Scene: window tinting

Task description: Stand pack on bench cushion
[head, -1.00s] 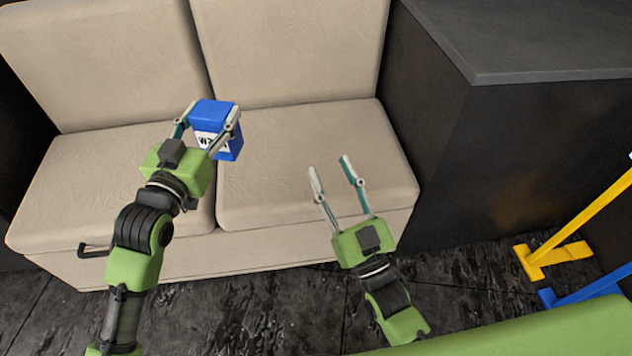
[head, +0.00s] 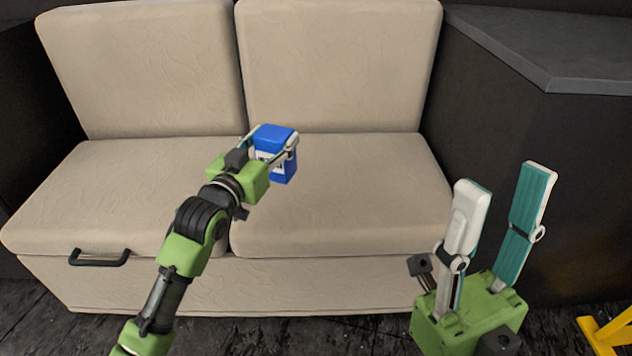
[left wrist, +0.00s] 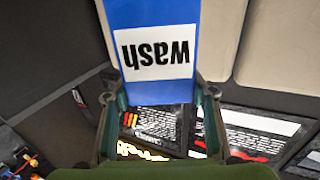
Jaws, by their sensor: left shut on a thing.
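The pack is a blue box (head: 284,170) with a white label; in the left wrist view the box (left wrist: 150,15) shows the word "wash" upside down. My left gripper (head: 274,149) is shut on the pack, with one finger on each side. The pack looks upright in the head view, over the right seat cushion (head: 350,210) near the gap between the cushions. I cannot tell whether its bottom touches the cushion. My right gripper (head: 500,215) is open and empty, raised in front of the bench's right end.
The beige bench has two seat cushions, the left one (head: 100,200) bare, and two backrests (head: 340,65) behind. A dark cabinet (head: 560,75) stands at the right. A black handle (head: 100,258) is on the bench front. A yellow stand (head: 605,335) is at lower right.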

